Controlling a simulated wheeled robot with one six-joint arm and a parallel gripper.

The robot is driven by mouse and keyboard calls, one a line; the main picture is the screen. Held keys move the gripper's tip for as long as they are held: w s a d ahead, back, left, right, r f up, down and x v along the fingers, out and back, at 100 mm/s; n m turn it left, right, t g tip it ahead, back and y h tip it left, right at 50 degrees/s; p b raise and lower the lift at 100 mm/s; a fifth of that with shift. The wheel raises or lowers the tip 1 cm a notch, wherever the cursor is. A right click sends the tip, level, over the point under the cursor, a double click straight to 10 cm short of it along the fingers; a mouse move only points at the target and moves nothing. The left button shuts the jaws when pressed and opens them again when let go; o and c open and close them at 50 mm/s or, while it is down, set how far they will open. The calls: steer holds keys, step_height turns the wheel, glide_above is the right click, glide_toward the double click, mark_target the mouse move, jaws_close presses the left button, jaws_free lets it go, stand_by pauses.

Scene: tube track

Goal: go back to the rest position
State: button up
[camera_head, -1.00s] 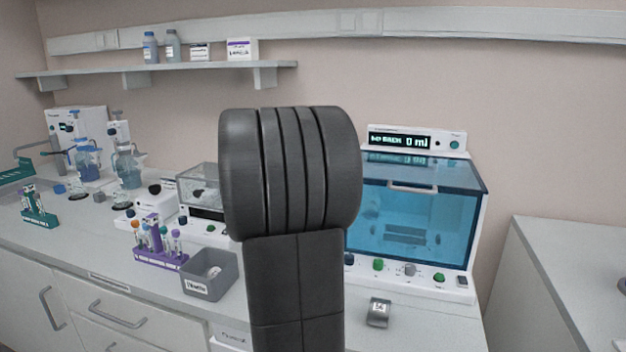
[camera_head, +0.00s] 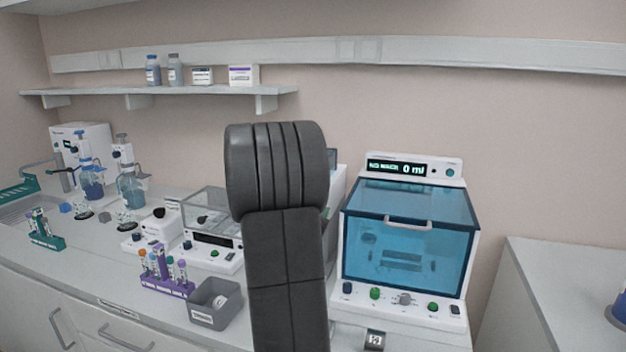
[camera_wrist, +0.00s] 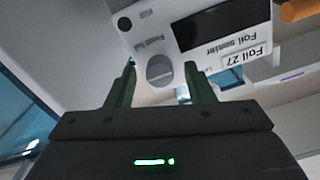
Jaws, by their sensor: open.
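My gripper (camera_wrist: 160,88) shows in the wrist view with its two green fingers apart and nothing between them. Beyond the fingers is a white machine labelled Foil Sealer (camera_wrist: 185,25), with a round grey knob and a dark screen. I cannot tell how far the fingers are from it. In the head view my dark arm link stands upright in the middle and the gripper does not show there.
A blue-windowed cabinet (camera_head: 408,245) stands right of my arm. A purple tube rack (camera_head: 165,278), a grey bin (camera_head: 215,303) and a green tube rack (camera_head: 45,232) stand on the left bench. A shelf (camera_head: 200,90) with bottles runs along the wall.

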steer(key=shift+n+p, duration=3.2)
steer(key=shift+p, duration=0.45)
steer(key=shift+s, duration=0.1)
